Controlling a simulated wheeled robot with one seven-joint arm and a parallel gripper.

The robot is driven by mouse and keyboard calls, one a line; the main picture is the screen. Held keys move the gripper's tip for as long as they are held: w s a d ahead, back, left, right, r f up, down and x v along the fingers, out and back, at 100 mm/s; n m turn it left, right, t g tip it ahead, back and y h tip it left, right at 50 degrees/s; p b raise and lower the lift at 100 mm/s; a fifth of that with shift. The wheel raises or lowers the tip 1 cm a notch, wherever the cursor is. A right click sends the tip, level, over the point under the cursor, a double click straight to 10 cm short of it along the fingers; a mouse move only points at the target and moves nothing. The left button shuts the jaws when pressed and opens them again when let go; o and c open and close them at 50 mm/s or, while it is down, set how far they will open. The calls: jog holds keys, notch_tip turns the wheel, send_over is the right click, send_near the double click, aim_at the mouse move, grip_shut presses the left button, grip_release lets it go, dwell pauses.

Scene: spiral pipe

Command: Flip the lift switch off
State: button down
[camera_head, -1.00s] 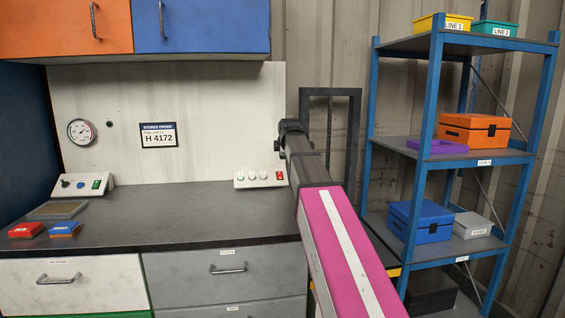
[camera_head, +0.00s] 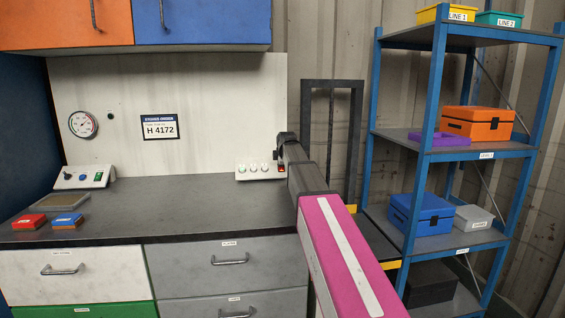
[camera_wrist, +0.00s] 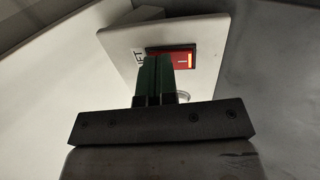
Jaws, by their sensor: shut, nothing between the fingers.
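The lift switch (camera_wrist: 184,59) is a red rocker with a lit orange mark at its right side, set in a white panel (camera_wrist: 213,35). A partly hidden label ending in "FT" is beside it. My gripper (camera_wrist: 158,66) is shut and empty. Its green fingertips overlap the switch's lower left part in the wrist view; I cannot tell whether they touch it. In the head view, the switch (camera_head: 281,167) is at the right end of the small white control panel (camera_head: 243,175) on the counter, and my gripper is close by, its fingertips not clear.
Other round buttons (camera_head: 254,168) sit left of the switch on the panel. A black upright frame (camera_head: 304,100) stands behind my arm. A blue shelf rack (camera_head: 428,125) with boxes stands on the right. The grey counter (camera_head: 165,200) is mostly clear in the middle.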

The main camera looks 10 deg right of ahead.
jog(key=shift+w+f, duration=0.1)
jog(key=shift+w, duration=0.15)
jog(key=shift+s, duration=0.15)
jog(key=shift+s+f, duration=0.35)
jog(key=shift+s, duration=0.3)
jog(key=shift+r, duration=0.1)
jog(key=shift+s+a+r, duration=0.1)
jog(key=shift+s+r, duration=0.15)
jog(key=v, duration=1.3)
